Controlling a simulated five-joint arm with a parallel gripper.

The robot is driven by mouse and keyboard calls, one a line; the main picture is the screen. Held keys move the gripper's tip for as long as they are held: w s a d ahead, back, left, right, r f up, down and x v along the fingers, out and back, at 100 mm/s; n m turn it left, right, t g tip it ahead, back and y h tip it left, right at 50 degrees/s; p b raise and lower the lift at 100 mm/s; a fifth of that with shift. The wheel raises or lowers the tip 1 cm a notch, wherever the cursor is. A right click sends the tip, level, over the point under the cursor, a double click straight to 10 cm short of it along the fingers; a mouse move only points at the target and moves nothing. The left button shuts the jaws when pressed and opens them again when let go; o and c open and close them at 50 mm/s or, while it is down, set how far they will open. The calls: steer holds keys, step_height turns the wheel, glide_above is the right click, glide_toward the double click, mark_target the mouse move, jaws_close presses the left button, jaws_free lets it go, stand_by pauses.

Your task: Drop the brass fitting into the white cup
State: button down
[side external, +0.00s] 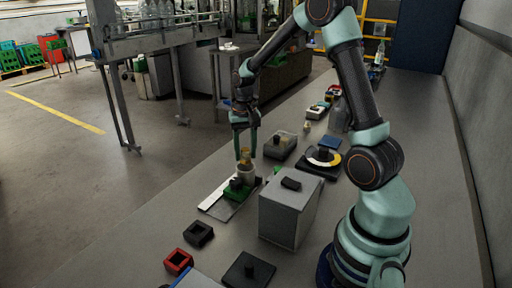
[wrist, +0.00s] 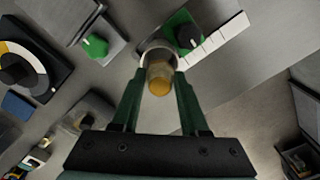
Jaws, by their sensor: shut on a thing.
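The brass fitting (side external: 245,155) is held between the fingertips of my gripper (side external: 244,146), which points down. In the wrist view the amber-coloured fitting (wrist: 160,79) sits between the two green fingers of my gripper (wrist: 160,84). The white cup (side external: 246,174) stands directly below the fitting in the side view. In the wrist view the cup's pale rim (wrist: 146,52) shows just beyond the fitting, which hides part of its opening. I cannot tell whether the fitting's lower end is inside the rim.
A green block with a black knob (side external: 237,186) stands close beside the cup, by a white strip (side external: 214,196). A tall grey box (side external: 287,217) stands nearby at the right. A clear-lidded container (side external: 280,145) and a round dial (side external: 323,157) lie behind.

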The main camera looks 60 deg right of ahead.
steer(key=shift+f, duration=0.25)
stand_by(0.3)
steer(key=shift+c, duration=1.7)
jaws_free()
step_height(320, 180, up, 12)
steer(key=shift+r, duration=0.1)
steer(key=s+a+r+n+t, duration=0.1)
steer(key=s+a+n, duration=0.3)
steer(key=a, duration=0.4)
steer(key=s+a+r+n+t, duration=0.2)
steer(key=s+a+n+t, duration=0.2)
steer(key=a, duration=0.4)
steer(key=shift+s+n+t, duration=0.3)
steer(key=shift+s+n, duration=0.2)
steer(key=shift+s, duration=0.4)
